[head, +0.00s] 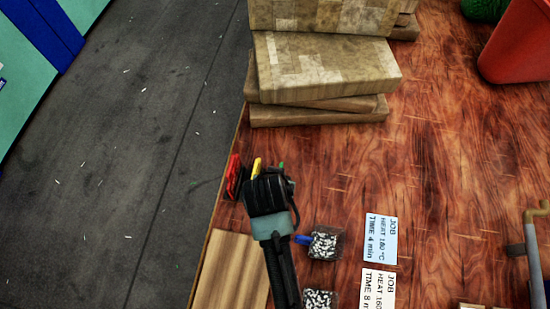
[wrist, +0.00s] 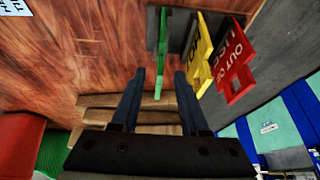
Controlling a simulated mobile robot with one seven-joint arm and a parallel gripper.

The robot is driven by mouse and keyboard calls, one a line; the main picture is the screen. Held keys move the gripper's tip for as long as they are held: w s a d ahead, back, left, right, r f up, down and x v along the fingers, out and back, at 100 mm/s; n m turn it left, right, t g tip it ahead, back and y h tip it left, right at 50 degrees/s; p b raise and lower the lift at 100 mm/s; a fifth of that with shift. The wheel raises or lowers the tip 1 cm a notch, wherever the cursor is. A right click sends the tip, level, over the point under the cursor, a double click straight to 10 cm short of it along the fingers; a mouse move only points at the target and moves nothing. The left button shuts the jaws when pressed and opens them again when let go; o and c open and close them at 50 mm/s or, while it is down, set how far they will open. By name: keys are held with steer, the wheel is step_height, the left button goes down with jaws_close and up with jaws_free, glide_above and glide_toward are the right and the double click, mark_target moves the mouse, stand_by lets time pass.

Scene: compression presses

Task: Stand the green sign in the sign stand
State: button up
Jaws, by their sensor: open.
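The green sign (wrist: 163,45) shows nearly edge-on in the wrist view, its far end at the dark sign stand (wrist: 152,28). It appears upright in the stand, at the end away from the red sign. My gripper (wrist: 160,76) is open, with one finger on each side of the green sign and visible gaps to both. In the head view my gripper (head: 270,178) covers most of the stand, and only a tip of the green sign (head: 281,165) shows. The yellow sign (wrist: 199,55) and the red sign (wrist: 236,65) stand beside it.
Stacked wrapped packages (head: 320,70) lie beyond the stand. Clear boxes of pellets (head: 325,243) and job cards (head: 381,238) lie to the right of my arm. A red container (head: 515,45) stands at the far right. The table's left edge is close to the stand.

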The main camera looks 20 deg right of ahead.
steer(key=v, duration=0.6)
stand_by(0.5)
steer(key=w+a+r+n+t, duration=0.2)
steer(key=w+r+t, duration=0.5)
steer(key=r, duration=0.8)
steer(key=w+a+r+n+t, duration=0.15)
steer(key=w+r+t, duration=0.25)
steer(key=w+r, duration=0.75)
steer(key=s+a+r+n+t+y, duration=0.1)
steer(key=s+a+r+t, duration=0.15)
steer(key=r, duration=0.85)
steer(key=s+a+r+t, duration=0.15)
steer(key=r+t, duration=0.25)
steer(key=r, duration=0.6)
steer(key=s+a+r+n+t, duration=0.1)
steer(key=s+r+t, duration=0.2)
steer(key=s+r, duration=0.2)
steer(key=s+a+r+n+t+y, duration=0.1)
steer(key=s+r+t, duration=0.2)
steer(key=r, duration=0.7)
steer(key=shift+s+y, duration=0.3)
steer(key=shift+s, duration=0.85)
